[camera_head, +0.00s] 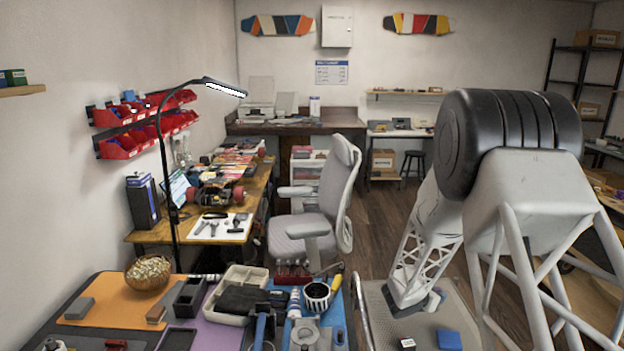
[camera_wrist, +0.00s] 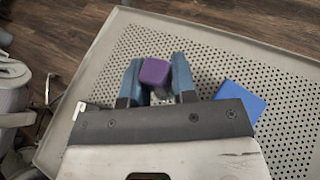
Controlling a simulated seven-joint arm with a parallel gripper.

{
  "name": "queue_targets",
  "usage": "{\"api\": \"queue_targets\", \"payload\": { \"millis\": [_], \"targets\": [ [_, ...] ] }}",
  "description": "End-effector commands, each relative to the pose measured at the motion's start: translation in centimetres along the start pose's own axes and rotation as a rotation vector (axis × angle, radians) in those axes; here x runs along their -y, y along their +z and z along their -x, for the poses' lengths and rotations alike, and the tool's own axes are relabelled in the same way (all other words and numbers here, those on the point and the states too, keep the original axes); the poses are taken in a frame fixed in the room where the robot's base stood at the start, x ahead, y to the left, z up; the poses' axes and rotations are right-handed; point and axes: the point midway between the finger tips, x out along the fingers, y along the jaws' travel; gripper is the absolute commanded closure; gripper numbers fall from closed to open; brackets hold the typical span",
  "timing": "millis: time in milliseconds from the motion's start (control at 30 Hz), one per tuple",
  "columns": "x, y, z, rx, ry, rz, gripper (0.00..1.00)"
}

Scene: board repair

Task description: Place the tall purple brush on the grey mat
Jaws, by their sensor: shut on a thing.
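My gripper (camera_wrist: 155,80) is shut on a purple thing (camera_wrist: 154,72), seen between its two blue fingers in the wrist view. Only its blocky end shows, so I cannot tell its full length or whether it is the tall brush. In the head view my gripper (camera_head: 437,299) is low over a perforated metal tray, and the purple thing cannot be made out there. A dark grey surface (camera_head: 48,327) shows at the lower left of the workbench, beside the orange mat; I cannot tell whether it is the grey mat.
The perforated tray (camera_wrist: 110,75) has a raised rim. The bench holds a striped cup (camera_head: 317,297), a beige bin (camera_head: 247,274) and a lamp.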

Motion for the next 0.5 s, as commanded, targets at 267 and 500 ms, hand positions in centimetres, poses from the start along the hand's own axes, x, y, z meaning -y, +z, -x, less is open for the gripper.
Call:
{"api": "queue_targets", "payload": {
  "millis": [267,500],
  "targets": [
    [-3.7,2.4,1.5,0.002,0.119,0.047,0.98],
    [-6.7,4.4,3.2,0.003,0.225,0.091,0.98]
  ]
}}
